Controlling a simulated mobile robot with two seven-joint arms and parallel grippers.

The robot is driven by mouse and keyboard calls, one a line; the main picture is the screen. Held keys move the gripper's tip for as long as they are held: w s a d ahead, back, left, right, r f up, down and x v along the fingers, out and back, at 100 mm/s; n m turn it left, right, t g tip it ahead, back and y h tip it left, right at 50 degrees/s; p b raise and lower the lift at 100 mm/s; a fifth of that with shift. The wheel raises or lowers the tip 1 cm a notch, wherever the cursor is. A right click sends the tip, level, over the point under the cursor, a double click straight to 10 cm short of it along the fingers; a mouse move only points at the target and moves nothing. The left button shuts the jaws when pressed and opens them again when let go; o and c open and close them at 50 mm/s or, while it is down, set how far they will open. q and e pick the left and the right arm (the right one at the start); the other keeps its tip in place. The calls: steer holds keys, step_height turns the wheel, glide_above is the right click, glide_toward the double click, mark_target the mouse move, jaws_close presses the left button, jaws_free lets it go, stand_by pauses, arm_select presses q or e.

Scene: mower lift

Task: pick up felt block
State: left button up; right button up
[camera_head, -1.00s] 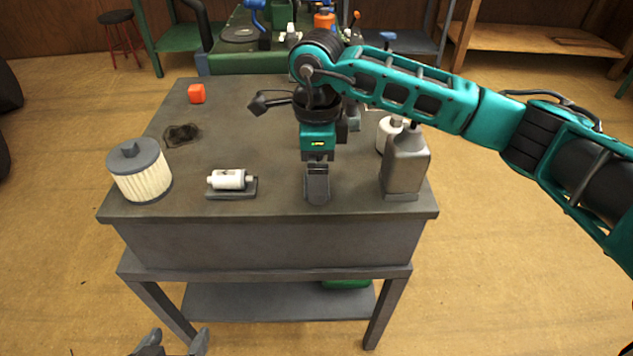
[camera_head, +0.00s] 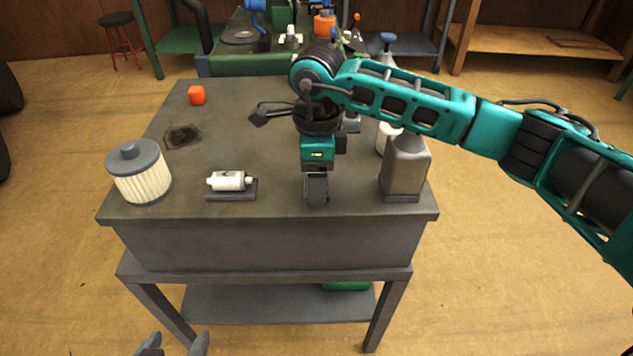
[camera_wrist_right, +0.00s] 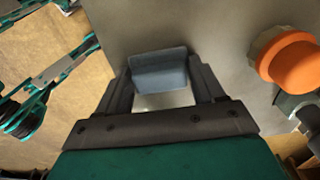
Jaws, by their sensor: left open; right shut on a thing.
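The felt block is a small blue-grey block (camera_wrist_right: 160,72) between the fingertips in the right wrist view. In the head view the felt block (camera_head: 317,190) shows at the front of the bench, mostly under my right gripper. My right gripper (camera_head: 316,178) points straight down from above and is shut on the block. Its fingers lie on both sides of the block in the wrist view. I cannot tell whether the block still touches the bench top. My left gripper (camera_head: 173,345) is open and empty at the bottom edge, low in front of the bench.
On the grey bench (camera_head: 270,208) stand a pleated filter (camera_head: 140,175), a white cylinder on a dark base (camera_head: 230,183), an orange cube (camera_head: 197,95) and a grey bottle (camera_head: 404,168) close right of the gripper. An orange cap (camera_wrist_right: 293,63) shows beside it. A dark stain marks the bench.

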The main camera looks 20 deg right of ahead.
steer(key=shift+r, duration=0.1)
step_height(320, 180, up, 20)
steer(key=p, duration=0.2)
stand_by(0.3)
